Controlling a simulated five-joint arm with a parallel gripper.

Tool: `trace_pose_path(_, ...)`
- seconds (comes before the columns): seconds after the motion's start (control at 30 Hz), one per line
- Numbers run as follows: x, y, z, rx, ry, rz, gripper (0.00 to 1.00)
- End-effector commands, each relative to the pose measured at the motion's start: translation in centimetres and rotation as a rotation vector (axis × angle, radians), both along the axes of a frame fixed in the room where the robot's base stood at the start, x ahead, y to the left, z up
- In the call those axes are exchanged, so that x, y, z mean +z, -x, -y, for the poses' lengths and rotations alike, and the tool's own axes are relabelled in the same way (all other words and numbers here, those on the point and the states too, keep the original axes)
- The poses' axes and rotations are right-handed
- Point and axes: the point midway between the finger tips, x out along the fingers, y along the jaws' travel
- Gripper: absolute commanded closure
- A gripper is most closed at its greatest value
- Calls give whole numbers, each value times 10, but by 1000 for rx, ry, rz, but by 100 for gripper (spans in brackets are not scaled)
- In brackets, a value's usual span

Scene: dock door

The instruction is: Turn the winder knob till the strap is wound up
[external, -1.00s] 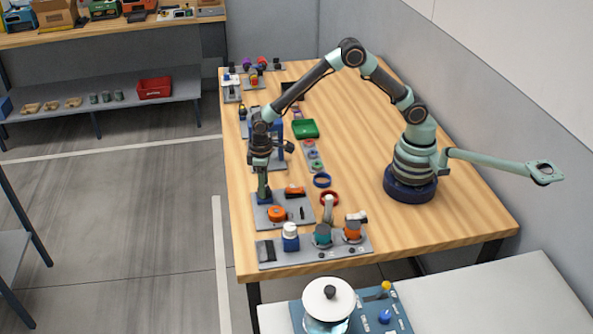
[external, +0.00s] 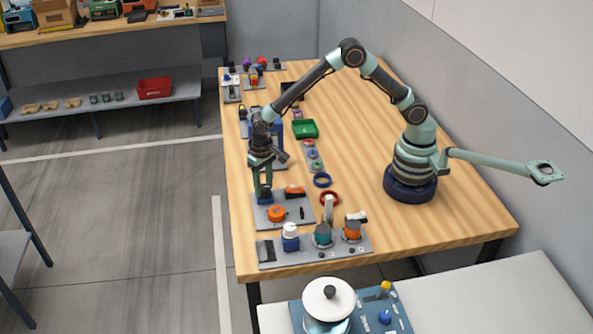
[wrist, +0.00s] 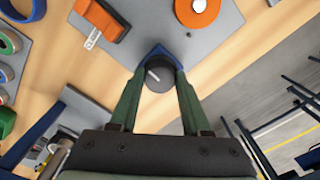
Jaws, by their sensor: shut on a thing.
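The winder knob (wrist: 159,76) is dark and round with a white mark, set at a blue holder (wrist: 150,52) on a grey plate. In the wrist view my gripper (wrist: 158,82) has its two green fingers closed on the knob's sides. In the external view my gripper (external: 263,190) points down at the blue holder at the plate's back left, and the knob is mostly hidden there. A short white strip (wrist: 92,40) lies beside an orange block (wrist: 103,18); I cannot tell if it is the strap.
An orange disc (external: 277,213) sits on the same plate (external: 300,219). A second plate (external: 265,250) with several knob-like fittings stands nearer the front. The table's left edge is close.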

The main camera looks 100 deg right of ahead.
Motion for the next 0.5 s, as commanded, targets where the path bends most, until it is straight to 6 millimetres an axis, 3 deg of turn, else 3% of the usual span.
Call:
trace_pose_path(0.47,0,-1,1,-15,0,3,100)
trace_pose_path(0.5,0,-1,1,-14,0,3,38)
